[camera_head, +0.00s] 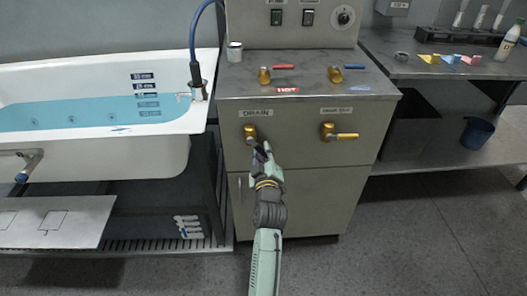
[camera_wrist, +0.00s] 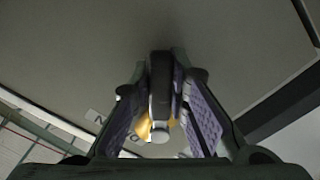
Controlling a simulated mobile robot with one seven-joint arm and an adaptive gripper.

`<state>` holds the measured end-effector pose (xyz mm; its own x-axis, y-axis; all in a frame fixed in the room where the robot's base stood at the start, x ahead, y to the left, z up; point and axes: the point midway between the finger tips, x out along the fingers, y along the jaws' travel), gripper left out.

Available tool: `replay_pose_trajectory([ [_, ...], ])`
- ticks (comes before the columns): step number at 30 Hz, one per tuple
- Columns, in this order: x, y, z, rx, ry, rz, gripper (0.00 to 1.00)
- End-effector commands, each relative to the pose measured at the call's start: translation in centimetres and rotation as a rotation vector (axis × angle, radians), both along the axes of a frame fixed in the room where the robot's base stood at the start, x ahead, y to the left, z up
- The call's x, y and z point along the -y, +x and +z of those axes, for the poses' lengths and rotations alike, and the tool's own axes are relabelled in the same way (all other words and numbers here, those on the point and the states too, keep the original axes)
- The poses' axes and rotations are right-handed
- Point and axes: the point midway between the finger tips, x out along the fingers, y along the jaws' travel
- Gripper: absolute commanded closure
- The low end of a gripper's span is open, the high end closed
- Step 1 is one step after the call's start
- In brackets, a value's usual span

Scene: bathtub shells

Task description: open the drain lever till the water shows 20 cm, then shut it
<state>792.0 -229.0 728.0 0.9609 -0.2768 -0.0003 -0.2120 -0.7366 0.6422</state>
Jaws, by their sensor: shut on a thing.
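The drain valve (camera_head: 250,133) is a brass fitting on the cabinet front under the DRAIN label (camera_head: 256,113). My gripper (camera_head: 262,152) is at this valve, shut on its lever. In the wrist view the dark lever (camera_wrist: 161,85) sits between the purple pads of my gripper (camera_wrist: 174,95), with brass (camera_wrist: 145,128) behind it. The fingers hide much of the lever, so its exact angle is hard to tell. The bathtub (camera_head: 110,152) at the left holds blue water (camera_head: 75,113). Its surface is near the third depth mark (camera_head: 147,95) from the top; the figures are too blurred to read surely.
A second brass valve with a yellow lever (camera_head: 345,136) is to the right on the same front. Red (camera_head: 283,67) and blue (camera_head: 354,67) levers stand on the cabinet top. A side bench (camera_head: 430,72) and blue bucket (camera_head: 477,132) are right. Floor in front is clear.

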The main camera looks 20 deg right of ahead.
Motion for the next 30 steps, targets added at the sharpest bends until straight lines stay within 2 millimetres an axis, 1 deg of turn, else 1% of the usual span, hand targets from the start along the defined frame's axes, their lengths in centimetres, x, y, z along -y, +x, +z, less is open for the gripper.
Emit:
replay_pose_trajectory([
  [12, 0.0, 0.0, 0.0, 0.000, -0.004, -0.001, 1.00],
  [17, 0.2, -0.1, 0.0, -0.009, -0.036, 0.000, 1.00],
  [23, 0.6, -0.2, 0.2, -0.036, -0.139, 0.000, 1.00],
  [30, 1.4, -0.4, 1.3, -0.091, -0.335, -0.001, 1.00],
])
